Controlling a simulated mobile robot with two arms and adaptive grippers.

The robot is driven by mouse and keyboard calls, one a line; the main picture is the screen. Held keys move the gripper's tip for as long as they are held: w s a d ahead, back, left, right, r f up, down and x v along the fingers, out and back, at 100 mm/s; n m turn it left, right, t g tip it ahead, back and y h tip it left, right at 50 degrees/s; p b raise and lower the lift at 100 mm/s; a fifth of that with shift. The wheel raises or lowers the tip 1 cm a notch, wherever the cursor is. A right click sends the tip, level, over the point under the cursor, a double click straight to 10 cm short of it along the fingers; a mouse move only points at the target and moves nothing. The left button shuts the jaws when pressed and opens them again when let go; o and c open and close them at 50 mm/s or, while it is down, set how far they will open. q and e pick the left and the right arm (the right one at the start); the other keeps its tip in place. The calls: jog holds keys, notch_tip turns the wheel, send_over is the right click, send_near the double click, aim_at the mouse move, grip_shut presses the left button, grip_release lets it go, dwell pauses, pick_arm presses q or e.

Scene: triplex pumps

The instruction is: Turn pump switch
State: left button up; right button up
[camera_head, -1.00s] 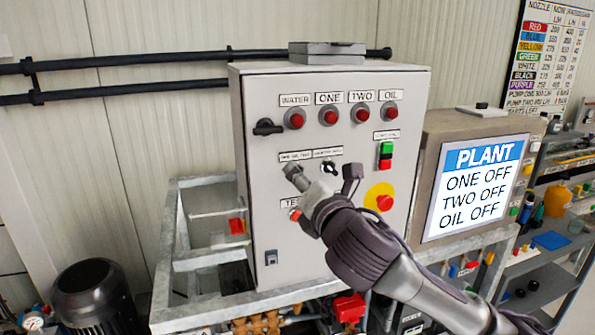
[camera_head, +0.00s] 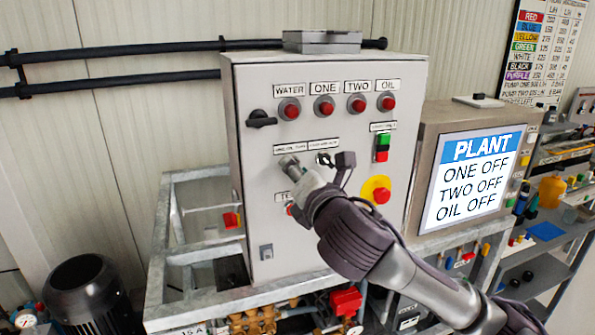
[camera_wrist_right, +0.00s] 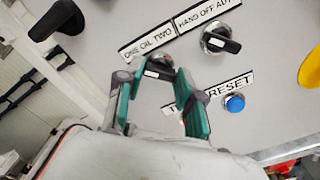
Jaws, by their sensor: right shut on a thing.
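The pump switch is a black-and-silver rotary knob (camera_wrist_right: 157,70) under the "ONE OIL TWO" label (camera_wrist_right: 147,45) on the grey control panel (camera_head: 250,185). My right gripper (camera_wrist_right: 155,78) is shut on this knob, with one teal-edged finger on each side of it. In the head view my right gripper (camera_head: 291,165) reaches the panel from the lower right and hides most of the knob. The plant screen (camera_head: 468,183) reads ONE OFF, TWO OFF, OIL OFF. My left gripper is not in view.
The "HAND OFF AUTO" switch (camera_wrist_right: 220,41) sits just right of the held knob. A blue reset button (camera_wrist_right: 235,104) is below it. A red emergency stop (camera_head: 381,196) on yellow, a green-and-red button pair (camera_head: 382,148) and a black handle (camera_head: 261,119) are also on the panel.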

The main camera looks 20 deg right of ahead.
jog(key=shift+m, duration=0.3)
jog(key=m+p, duration=0.2)
jog(key=m, duration=0.6)
dwell(0.5)
jog(key=o, duration=1.2)
jog(key=shift+c, duration=0.2)
